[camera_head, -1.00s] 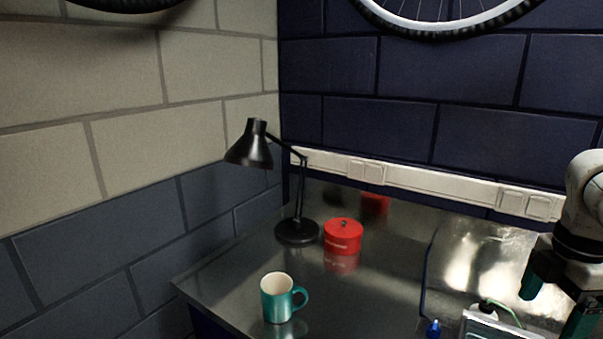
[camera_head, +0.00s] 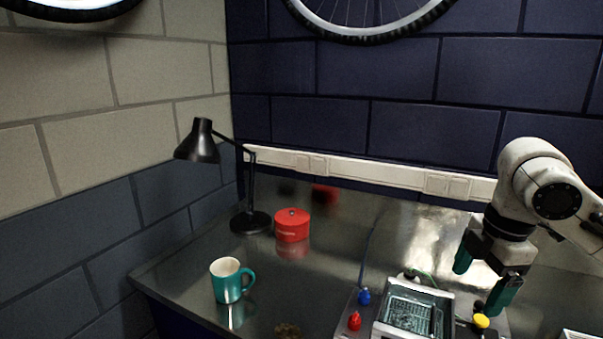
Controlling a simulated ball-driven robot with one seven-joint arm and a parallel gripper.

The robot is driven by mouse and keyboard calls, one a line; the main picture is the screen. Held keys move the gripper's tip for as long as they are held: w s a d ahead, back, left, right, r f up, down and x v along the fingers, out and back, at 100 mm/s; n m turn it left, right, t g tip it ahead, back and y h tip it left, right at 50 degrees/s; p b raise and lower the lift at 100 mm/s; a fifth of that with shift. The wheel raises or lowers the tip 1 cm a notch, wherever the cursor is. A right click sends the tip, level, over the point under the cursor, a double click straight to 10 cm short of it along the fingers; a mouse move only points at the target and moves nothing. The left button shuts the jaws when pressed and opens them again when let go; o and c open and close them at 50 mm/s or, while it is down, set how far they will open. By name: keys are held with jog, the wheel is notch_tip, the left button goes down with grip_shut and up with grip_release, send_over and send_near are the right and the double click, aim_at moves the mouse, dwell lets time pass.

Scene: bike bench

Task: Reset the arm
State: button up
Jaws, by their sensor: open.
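My gripper (camera_head: 484,283) is at the right of the head view, at the end of my white and black arm. Its two green-tipped fingers are spread apart with nothing between them. It hangs over the right part of the metal bench (camera_head: 330,270), above and beside a tray-like device (camera_head: 412,313). The gripper appears clear of it, though the exact height is hard to tell.
A teal mug (camera_head: 228,284), a red round tin (camera_head: 292,225) and a black desk lamp (camera_head: 250,221) stand at the left. Blue (camera_head: 364,297), red (camera_head: 354,321) and yellow (camera_head: 481,321) knob-like parts surround the device. A white socket rail (camera_head: 390,172) runs along the back wall.

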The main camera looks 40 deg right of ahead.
jog(key=w+a+r+t+y, duration=0.1)
jog(key=w+a+t, duration=0.3)
jog(key=w, duration=0.6)
jog(key=w+a+f+m+t+y, duration=0.1)
jog(key=w+a+f+m+y, duration=0.15)
jog(key=w+a+f, duration=0.35)
jog(key=w+a+f+m+t+y, duration=0.1)
jog(key=w+a+f+m+t, duration=0.2)
jog(key=a, duration=0.5)
jog(key=s+a+f+m+g+h, duration=0.1)
jog(key=s+a+f+m+g, duration=0.2)
jog(key=f, duration=0.4)
jog(key=s+a+f+m+g, duration=0.1)
jog(key=s+a+f, duration=0.2)
jog(key=a+f, duration=0.3)
jog(key=s+d+f+m+g+h, duration=0.1)
jog(key=s+f+g+h, duration=0.1)
jog(key=s+f, duration=0.4)
jog(key=s+d+f+m+g+h, duration=0.1)
jog(key=s+f, duration=0.4)
jog(key=s, duration=0.6)
jog(key=shift+s+d+f+g+h, duration=0.35)
jog(key=shift+d+f+g, duration=0.05)
jog(key=shift+d+g, duration=0.3)
